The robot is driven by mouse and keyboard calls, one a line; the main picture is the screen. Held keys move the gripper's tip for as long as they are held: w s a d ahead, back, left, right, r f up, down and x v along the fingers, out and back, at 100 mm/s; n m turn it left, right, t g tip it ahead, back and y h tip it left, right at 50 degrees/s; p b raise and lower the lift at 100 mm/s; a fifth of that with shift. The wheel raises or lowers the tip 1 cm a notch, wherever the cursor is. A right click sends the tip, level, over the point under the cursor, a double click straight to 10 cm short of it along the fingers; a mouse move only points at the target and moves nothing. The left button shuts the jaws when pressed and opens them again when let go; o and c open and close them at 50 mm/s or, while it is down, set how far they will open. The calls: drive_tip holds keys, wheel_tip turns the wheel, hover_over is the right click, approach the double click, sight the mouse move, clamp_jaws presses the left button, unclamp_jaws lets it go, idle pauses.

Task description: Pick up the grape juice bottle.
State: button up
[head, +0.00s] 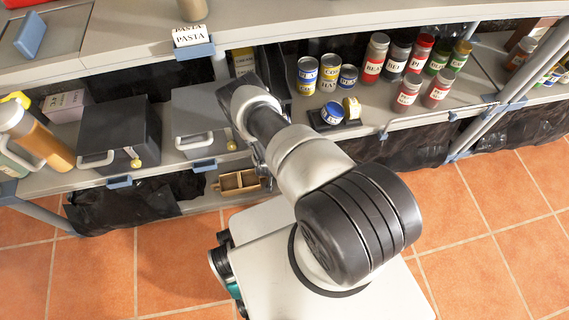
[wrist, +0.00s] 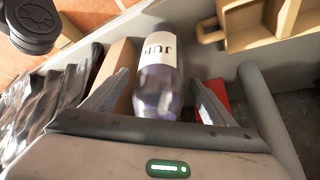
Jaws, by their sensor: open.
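The grape juice bottle (wrist: 158,80) shows in the wrist view as a clear purple bottle with a white label on which "JUI" can be read. My gripper (wrist: 161,88) is open, with one finger on each side of the bottle. The bottle's lower part reaches down close to the palm in the picture. I cannot tell whether either finger touches it. In the head view my arm hides the bottle and the gripper's fingertips.
A wooden tray (head: 238,182) lies on the low shelf; it also shows in the wrist view (wrist: 258,24). A tan box (wrist: 116,72) and a red item (wrist: 218,92) flank the bottle. Dark plastic sheeting (wrist: 72,88) lies left. Cans (head: 307,75) and jars stand on the shelf above.

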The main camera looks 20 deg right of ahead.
clamp_jaws()
drive_tip(key=shift+r, duration=0.1)
idle(0.3)
drive_tip(key=shift+w+r, duration=0.1)
idle(0.3)
